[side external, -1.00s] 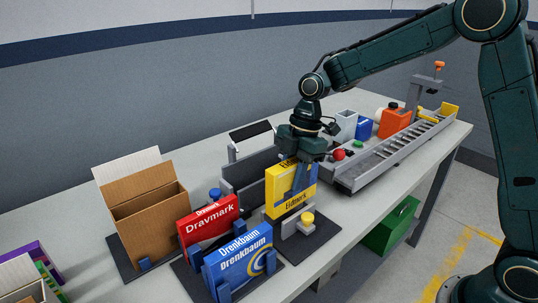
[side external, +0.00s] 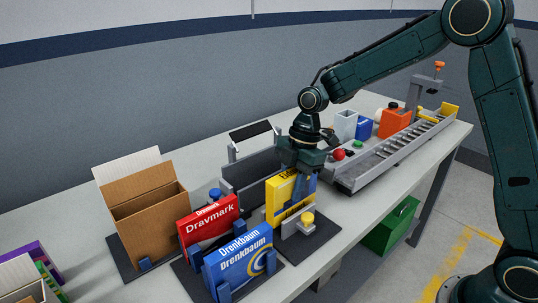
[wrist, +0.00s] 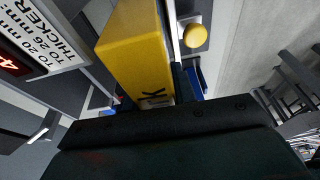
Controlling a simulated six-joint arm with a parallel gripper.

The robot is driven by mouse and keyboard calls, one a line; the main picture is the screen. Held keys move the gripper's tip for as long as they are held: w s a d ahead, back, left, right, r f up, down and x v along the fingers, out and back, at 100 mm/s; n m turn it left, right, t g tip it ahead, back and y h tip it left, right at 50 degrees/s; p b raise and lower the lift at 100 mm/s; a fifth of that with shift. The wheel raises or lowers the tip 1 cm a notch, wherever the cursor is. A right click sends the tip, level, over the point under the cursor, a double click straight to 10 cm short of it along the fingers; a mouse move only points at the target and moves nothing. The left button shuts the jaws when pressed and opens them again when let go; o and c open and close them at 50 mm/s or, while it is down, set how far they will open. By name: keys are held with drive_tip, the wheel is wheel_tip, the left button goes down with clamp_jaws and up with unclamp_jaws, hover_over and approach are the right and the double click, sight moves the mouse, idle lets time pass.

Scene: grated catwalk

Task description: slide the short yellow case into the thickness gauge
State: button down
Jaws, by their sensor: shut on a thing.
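The short yellow case (side external: 281,196) stands upright at the thickness gauge, between its tall grey wall (side external: 247,172) and the small grey block with a yellow knob (side external: 307,217). My gripper (side external: 304,187) is shut on the case from above and covers part of its printed face. In the wrist view the case's yellow edge (wrist: 133,45) runs away from the fingers, with the yellow knob (wrist: 194,39) just right of it. A printed thickness sign (wrist: 45,40) is at the upper left. The case's lower edge is partly hidden, so I cannot tell whether it touches the base.
A red box (side external: 208,224) and a blue box (side external: 239,262) stand in holders to the left and front. An open cardboard carton (side external: 150,215) is farther left. A grey conveyor (side external: 390,155), a red ball knob (side external: 339,154) and an orange container (side external: 394,122) lie to the right.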

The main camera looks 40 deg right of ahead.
drive_tip(key=shift+f, duration=0.6)
drive_tip(key=shift+f, duration=0.7)
drive_tip(key=shift+f, duration=0.45)
drive_tip(key=c, duration=0.7)
unclamp_jaws()
drive_tip(key=shift+s, duration=0.1)
drive_tip(key=shift+c, duration=0.2)
